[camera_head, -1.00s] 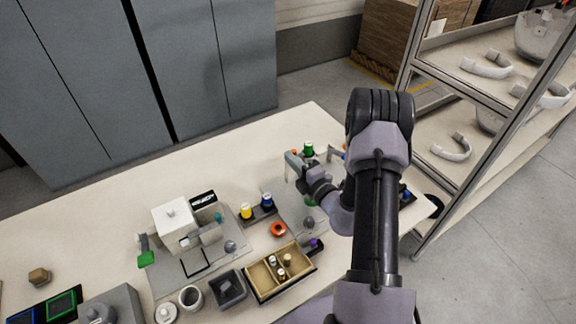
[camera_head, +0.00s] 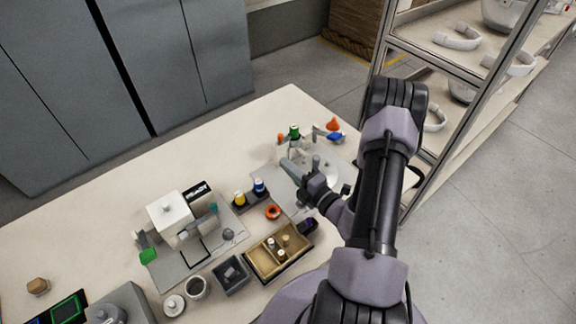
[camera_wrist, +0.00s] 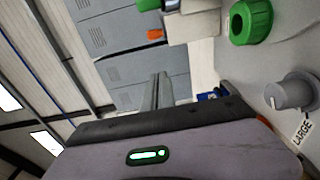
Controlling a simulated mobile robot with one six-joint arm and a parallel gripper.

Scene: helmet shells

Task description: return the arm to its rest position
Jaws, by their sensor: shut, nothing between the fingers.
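My arm reaches across the right part of the head view, with the elbow high and the forearm folded down toward the table. My gripper (camera_head: 287,164) is shut and empty above the right part of the table, beside a machine with a green-topped post (camera_head: 294,132). In the wrist view, the closed fingers (camera_wrist: 160,92) point toward grey lockers. A green ring-shaped knob (camera_wrist: 251,20) and a grey knob (camera_wrist: 291,92) by the word LARGE show at the right of that view. Part of the machine is hidden behind my arm.
The pale table (camera_head: 110,205) holds a white press-like device (camera_head: 170,215), a wooden divided tray (camera_head: 262,262), a dark bin (camera_head: 231,275) and yellow and blue bottles (camera_head: 259,186). A metal shelf with white helmet parts (camera_head: 457,38) stands at the right.

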